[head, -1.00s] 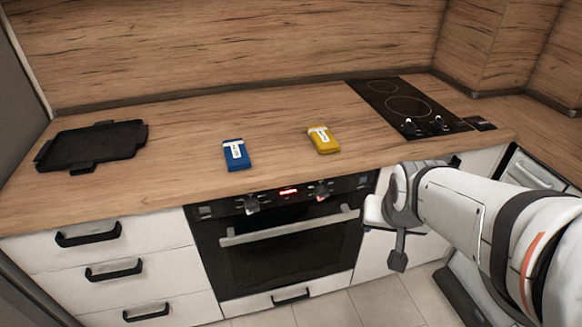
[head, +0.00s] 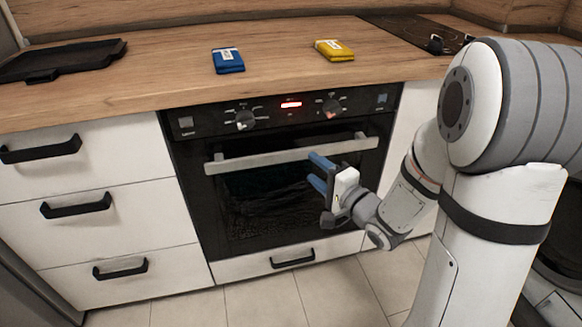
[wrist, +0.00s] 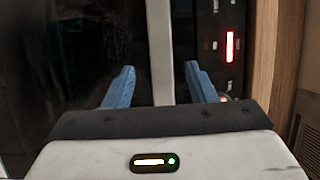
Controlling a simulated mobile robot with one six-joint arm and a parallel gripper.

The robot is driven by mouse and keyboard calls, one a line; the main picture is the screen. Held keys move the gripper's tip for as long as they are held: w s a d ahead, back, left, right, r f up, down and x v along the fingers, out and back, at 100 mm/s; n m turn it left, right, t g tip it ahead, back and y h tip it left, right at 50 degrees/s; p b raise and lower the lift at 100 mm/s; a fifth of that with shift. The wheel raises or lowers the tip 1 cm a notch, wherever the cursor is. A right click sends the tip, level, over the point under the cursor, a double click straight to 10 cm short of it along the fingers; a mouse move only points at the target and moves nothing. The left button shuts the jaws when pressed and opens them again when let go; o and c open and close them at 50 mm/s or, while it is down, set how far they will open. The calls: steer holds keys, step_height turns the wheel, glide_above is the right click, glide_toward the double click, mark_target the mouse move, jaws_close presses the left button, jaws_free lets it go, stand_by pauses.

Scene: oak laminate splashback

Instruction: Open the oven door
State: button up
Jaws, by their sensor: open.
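The black built-in oven (head: 265,205) sits under the counter, with its door closed in the head view. Its silver bar handle (head: 290,155) runs across the top of the door. My gripper (head: 315,170), with blue fingers, is open near the right half of the handle. In the wrist view the handle (wrist: 160,50) stands as a vertical bar between the two open fingers (wrist: 155,88). I cannot tell how far the fingertips are from it; the fingers do not grip it. The oven's control panel (wrist: 227,50) with its red display is to the right there.
White drawers (head: 85,205) with black handles stand left of the oven. A low drawer (head: 290,258) is under it. On the wooden counter (head: 160,70) lie a blue packet (head: 228,61), a yellow packet (head: 334,50) and a black tray (head: 60,60). Tiled floor (head: 260,300) in front is clear.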

mark_target(297, 156)
steer(key=b+x, duration=0.1)
steer(key=x, duration=0.6)
steer(key=shift+w+a+b, duration=0.2)
steer(key=shift+a+b, duration=0.15)
steer(key=shift+c, duration=0.2)
jaws_close()
